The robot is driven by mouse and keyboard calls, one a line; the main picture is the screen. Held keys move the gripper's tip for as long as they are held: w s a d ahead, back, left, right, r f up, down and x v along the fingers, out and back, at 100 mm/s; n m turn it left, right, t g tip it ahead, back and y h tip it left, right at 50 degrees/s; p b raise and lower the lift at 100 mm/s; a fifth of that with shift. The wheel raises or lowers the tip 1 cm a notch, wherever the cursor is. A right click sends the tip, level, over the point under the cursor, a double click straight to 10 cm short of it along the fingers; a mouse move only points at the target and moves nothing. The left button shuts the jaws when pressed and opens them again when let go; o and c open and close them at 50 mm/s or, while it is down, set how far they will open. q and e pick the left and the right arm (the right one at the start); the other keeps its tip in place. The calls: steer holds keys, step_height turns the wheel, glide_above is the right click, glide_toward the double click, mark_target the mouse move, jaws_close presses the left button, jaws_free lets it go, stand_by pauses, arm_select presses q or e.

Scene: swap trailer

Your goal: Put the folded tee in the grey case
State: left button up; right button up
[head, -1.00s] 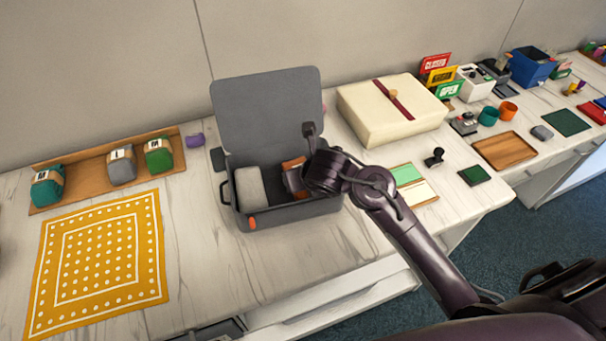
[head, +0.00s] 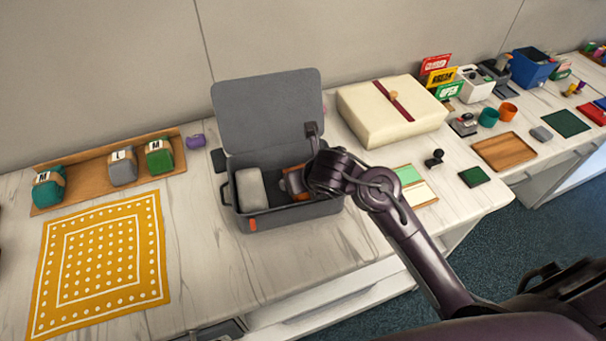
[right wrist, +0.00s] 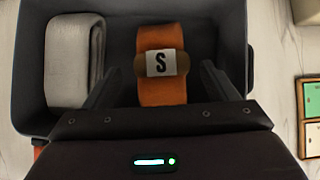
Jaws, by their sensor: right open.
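The grey case (head: 290,214) stands open on the counter, its lid (head: 268,107) upright at the back. An orange folded tee (right wrist: 162,85) with an S label is inside the case, to the right of a light grey folded item (right wrist: 72,65). In the head view, my arm partly hides the tee. My right gripper (right wrist: 160,78) is open, with one finger on each side of the tee and visible gaps between. My left gripper is in neither view.
A wooden tray (head: 84,187) with several folded tees stands at the left, behind a yellow dotted cloth (head: 104,258). A cream box (head: 392,112) is right of the case. The counter in front of the case is clear.

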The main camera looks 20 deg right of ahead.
steer(key=p+v, duration=0.4)
steer(key=v, duration=0.6)
steer(key=shift+r, duration=0.35)
steer(key=shift+s, duration=0.1)
